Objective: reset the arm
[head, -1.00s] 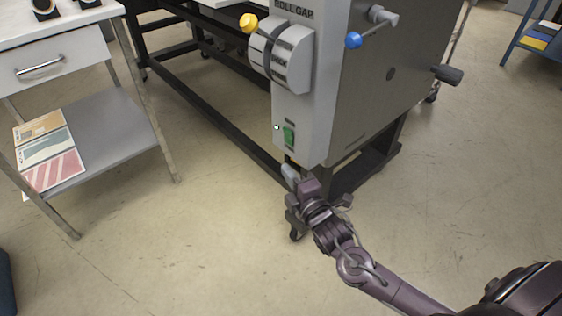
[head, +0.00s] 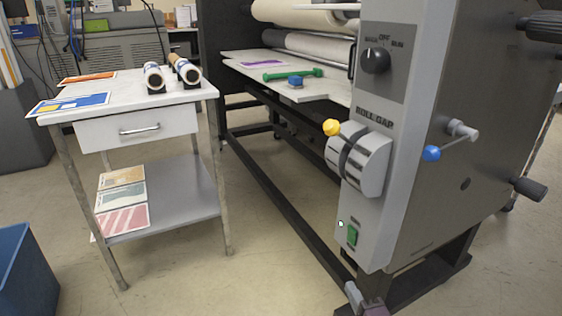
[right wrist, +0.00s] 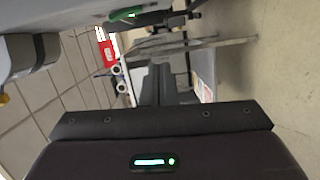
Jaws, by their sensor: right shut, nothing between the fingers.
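My right gripper (head: 354,294) is at the bottom edge of the head view, in front of the lower end of the laminator's grey control panel (head: 376,215). Its fingers are shut and empty. It shows below the green switch (head: 352,235); I cannot tell whether it touches the machine. Most of my right arm is cut off by the picture's lower edge. In the right wrist view the shut fingers (right wrist: 160,88) point away from the camera, with the panel at the upper left. My left gripper is not in view.
The roll gap dial with its yellow knob (head: 331,127) and a blue-knobbed lever (head: 432,153) stick out of the laminator. A white side table (head: 185,105) with rolls and prints stands left. A blue bin (head: 25,270) is at the lower left. Floor between table and laminator is clear.

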